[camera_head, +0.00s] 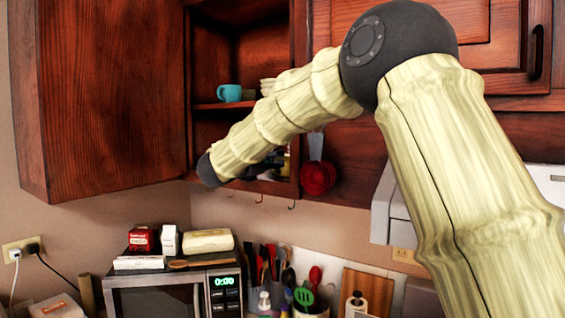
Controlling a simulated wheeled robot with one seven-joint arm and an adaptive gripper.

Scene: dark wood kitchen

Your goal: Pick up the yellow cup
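My arm reaches across the view to the lower shelf of the open wall cabinet (215,130). My gripper (268,167) is a small dark shape at that shelf, partly hidden behind my own wrist. Whether its fingers are open or shut cannot be seen. A small pale yellowish patch shows just right of the gripper, too small and covered to tell if it is the yellow cup. No yellow cup shows clearly. A teal cup (229,93) stands on the upper shelf, with pale stacked dishes (267,86) to its right.
A red pan (318,178) hangs right of the lower shelf, and hooks (259,199) hang beneath it. A microwave (172,293) with boxes on top stands below. Several utensils (287,275) stand beside it. A cabinet door (100,95) fills the left.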

